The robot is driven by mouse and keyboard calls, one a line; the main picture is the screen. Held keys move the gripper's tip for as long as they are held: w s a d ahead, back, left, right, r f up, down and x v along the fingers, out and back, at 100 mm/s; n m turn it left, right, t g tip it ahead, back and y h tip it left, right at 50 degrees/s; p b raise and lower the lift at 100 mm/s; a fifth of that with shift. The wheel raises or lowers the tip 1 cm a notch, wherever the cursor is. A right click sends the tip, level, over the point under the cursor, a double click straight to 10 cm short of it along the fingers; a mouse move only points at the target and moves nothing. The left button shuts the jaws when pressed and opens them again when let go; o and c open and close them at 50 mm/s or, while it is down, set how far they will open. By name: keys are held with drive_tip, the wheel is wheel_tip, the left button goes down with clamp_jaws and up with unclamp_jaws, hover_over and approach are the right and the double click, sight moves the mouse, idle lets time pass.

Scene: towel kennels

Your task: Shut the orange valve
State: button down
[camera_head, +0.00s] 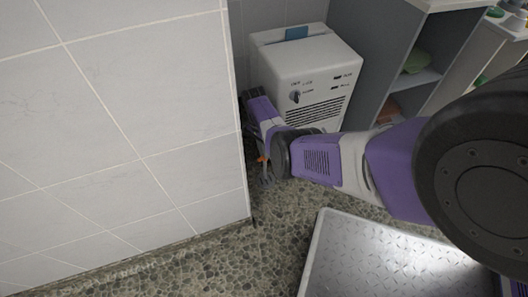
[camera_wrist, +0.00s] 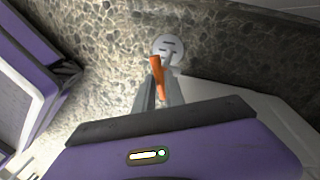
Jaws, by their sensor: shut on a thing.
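The orange valve (camera_wrist: 157,68) shows in the wrist view as a narrow orange handle standing out in front of a pale round disc (camera_wrist: 167,45). My gripper (camera_wrist: 161,84) has its two grey fingers on either side of the handle and is shut on it. In the head view only a small orange patch of the valve (camera_head: 262,159) shows, beside my gripper (camera_head: 265,178), close to the tiled wall's corner. The rest of the valve is hidden by my arm and the fingers.
A tiled wall (camera_head: 120,130) stands close on the left. A white appliance (camera_head: 305,62) is behind my arm, with a grey shelf unit (camera_head: 375,60) to its right. A metal platform (camera_head: 385,262) lies on the pebbled floor (camera_head: 265,240) in front.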

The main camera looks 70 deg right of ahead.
drive_tip(key=shift+d+m+t+y, duration=0.15)
drive_tip(key=shift+m+t+y, duration=0.15)
drive_tip(key=shift+m, duration=1.8)
drive_tip(key=shift+s, duration=0.1)
drive_tip(key=c, duration=1.4)
unclamp_jaws()
drive_tip(key=shift+r, duration=0.1)
wheel_tip(320, 180, up, 8)
drive_tip(key=w+d+p, duration=0.1)
drive_tip(key=p, duration=0.3)
drive_tip(key=shift+f, duration=0.25)
drive_tip(key=shift+s, duration=0.1)
